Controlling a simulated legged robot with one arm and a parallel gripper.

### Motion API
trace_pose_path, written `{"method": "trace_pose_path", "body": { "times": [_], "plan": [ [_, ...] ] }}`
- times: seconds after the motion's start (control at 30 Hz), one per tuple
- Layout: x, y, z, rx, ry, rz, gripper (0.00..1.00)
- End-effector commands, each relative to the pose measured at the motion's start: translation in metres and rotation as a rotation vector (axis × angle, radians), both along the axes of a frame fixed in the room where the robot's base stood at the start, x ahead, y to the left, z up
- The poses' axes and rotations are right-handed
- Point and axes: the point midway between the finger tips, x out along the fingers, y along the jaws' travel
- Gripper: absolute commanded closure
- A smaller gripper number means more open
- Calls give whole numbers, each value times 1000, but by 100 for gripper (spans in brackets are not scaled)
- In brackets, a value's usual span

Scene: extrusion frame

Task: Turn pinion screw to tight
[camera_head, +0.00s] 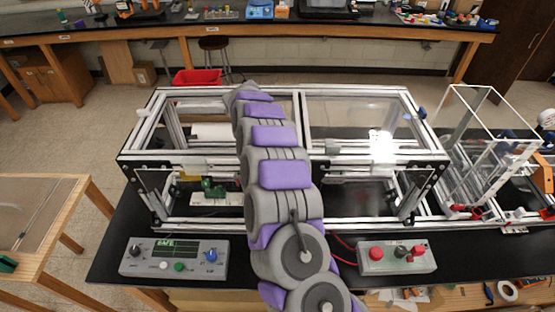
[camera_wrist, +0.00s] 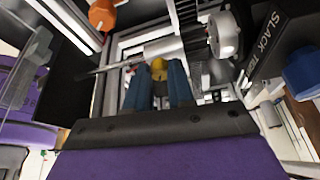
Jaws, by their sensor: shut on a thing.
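In the wrist view my gripper (camera_wrist: 159,88), with two blue fingers, is shut on a small rounded yellow piece, which seems to be the head of the pinion screw (camera_wrist: 158,66). Only its top shows between the fingertips, so its turn angle cannot be read. A dark label (camera_wrist: 265,38) to the right reads "SLACK" and the start of a second word, "TI". In the head view my arm reaches over the aluminium extrusion frame (camera_head: 301,120), and my gripper and the screw are hidden there.
In the head view two control boxes (camera_head: 173,257) (camera_head: 397,257) stand on the black bench before the frame.

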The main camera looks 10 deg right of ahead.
Motion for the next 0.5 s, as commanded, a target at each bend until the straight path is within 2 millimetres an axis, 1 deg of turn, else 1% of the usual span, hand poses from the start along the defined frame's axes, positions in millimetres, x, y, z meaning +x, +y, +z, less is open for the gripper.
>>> {"method": "trace_pose_path", "body": {
  "times": [0.27, 0.5],
  "plan": [
    [1, 1, 0, 1, -3, -6, 100],
    [2, 1, 1, -1, -12, -83, 100]
  ]
}}
